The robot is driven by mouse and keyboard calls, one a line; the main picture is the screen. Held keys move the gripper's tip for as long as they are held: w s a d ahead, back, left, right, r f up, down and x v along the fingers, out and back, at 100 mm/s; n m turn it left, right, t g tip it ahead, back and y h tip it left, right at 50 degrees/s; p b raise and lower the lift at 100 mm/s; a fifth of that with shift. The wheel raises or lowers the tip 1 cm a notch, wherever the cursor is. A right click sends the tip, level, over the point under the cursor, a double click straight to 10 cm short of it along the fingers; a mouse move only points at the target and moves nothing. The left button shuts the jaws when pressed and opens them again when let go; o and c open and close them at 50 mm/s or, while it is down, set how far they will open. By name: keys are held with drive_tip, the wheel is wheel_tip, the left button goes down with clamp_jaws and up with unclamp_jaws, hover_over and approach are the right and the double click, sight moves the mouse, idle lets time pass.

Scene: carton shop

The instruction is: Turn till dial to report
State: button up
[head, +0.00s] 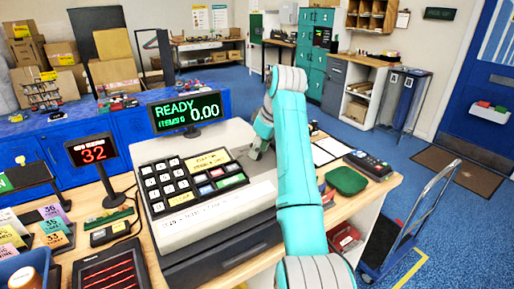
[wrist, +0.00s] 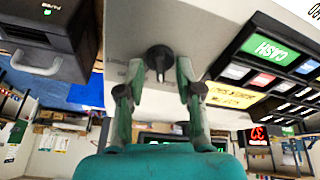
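The till (head: 225,209) stands on the wooden counter, with a dark keypad and a screen (head: 186,111) reading READY and 0.00. Its dial (wrist: 158,54) is a round dark knob with a pointer piece on the pale till face in the wrist view. I cannot read any position marks around it. In the head view the dial is hidden by my arm. My gripper (wrist: 159,72) is open, with one fingertip on each side of the dial. I cannot tell whether either finger touches it. In the head view my gripper (head: 257,145) is at the till's right side.
A red 32 display (head: 91,151) and coloured cards stand left of the till. A card reader (head: 369,164) and a green pad (head: 346,181) lie to the right. In the wrist view a dark printer (wrist: 50,40) is left of the dial. A trolley (head: 405,225) stands on the floor at right.

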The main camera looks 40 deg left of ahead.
drive_tip(key=shift+a+f, duration=0.1)
drive_tip(key=shift+f, duration=0.15)
clamp_jaws()
